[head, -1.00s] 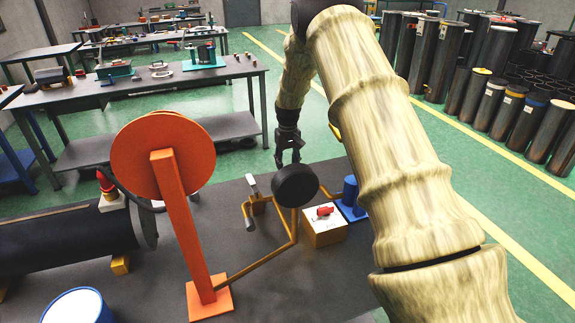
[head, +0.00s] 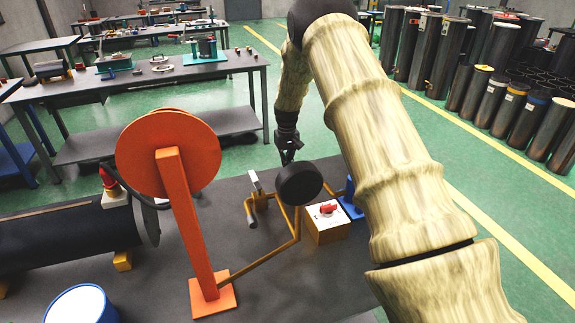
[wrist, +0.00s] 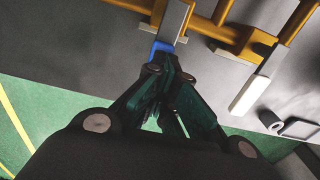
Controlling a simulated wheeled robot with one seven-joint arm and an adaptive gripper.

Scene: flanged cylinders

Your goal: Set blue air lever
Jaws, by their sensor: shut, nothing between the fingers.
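In the wrist view a light grey lever (wrist: 175,20) with a blue end (wrist: 161,47) sits by a yellow pipe frame (wrist: 225,32). A second, pale lever (wrist: 249,95) without visible blue hangs from the same frame. In the head view two grey handles, an upper one (head: 255,181) and a lower one (head: 252,220), show on the yellow frame (head: 262,203); the blue cannot be made out there. My gripper (head: 287,160) is shut and empty, above and behind the frame. In the wrist view its fingertips (wrist: 165,68) appear close to the blue end; contact cannot be told.
A black round disc (head: 298,183) stands right of the handles. A box with a red knob (head: 327,210) and a blue part (head: 350,197) are further right. An orange reel (head: 170,155) on a post and a dark cylinder (head: 65,240) stand left. Dark bench top lies bare between.

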